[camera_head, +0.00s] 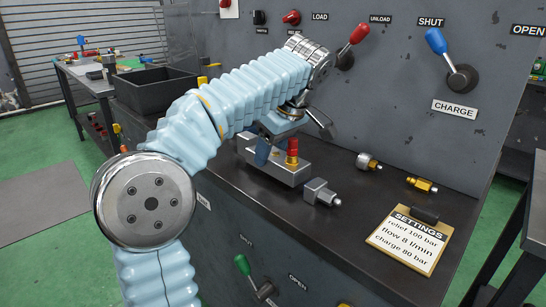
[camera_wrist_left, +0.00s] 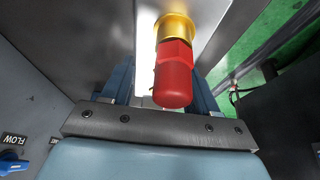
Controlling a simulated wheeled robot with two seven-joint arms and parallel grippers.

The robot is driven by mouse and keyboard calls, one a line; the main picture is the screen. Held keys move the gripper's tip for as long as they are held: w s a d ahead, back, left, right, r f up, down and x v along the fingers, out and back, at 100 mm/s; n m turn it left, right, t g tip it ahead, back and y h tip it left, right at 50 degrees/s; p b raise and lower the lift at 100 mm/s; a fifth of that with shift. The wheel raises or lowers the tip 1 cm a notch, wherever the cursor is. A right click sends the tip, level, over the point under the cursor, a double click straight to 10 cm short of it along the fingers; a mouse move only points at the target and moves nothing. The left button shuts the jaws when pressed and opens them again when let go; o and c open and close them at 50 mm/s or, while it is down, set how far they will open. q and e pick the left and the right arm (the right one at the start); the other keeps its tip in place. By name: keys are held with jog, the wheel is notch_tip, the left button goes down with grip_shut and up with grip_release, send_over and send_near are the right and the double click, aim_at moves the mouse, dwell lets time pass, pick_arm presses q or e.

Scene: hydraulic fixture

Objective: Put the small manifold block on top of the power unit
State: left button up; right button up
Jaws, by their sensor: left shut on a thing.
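A silver manifold block (camera_head: 272,172) with a red-capped brass valve (camera_head: 292,152) is at the dark ledge of the grey hydraulic cabinet. My left gripper (camera_head: 274,147) reaches down over it, with a blue finger against its near side. The gripper is shut on the block. In the left wrist view the red cap (camera_wrist_left: 174,78) and brass collar stand out between my two blue fingers. I cannot tell whether the block rests on the ledge or is slightly above it. No label marks the power unit. My right gripper is not in view.
The ledge (camera_head: 390,205) holds a small silver cube fitting (camera_head: 318,191), a round fitting (camera_head: 367,161), a brass fitting (camera_head: 422,184) and a settings plate (camera_head: 408,240). A black bin (camera_head: 155,90) stands left. Red (camera_head: 358,34) and blue (camera_head: 437,41) levers project from the panel behind.

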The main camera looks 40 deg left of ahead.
pick_arm(q)
jog(key=shift+a+f, duration=0.1)
jog(key=shift+f, duration=0.75)
jog(key=o, duration=1.3)
jog(key=shift+f, duration=0.15)
jog(key=v, duration=0.8)
jog(key=shift+p, duration=0.3)
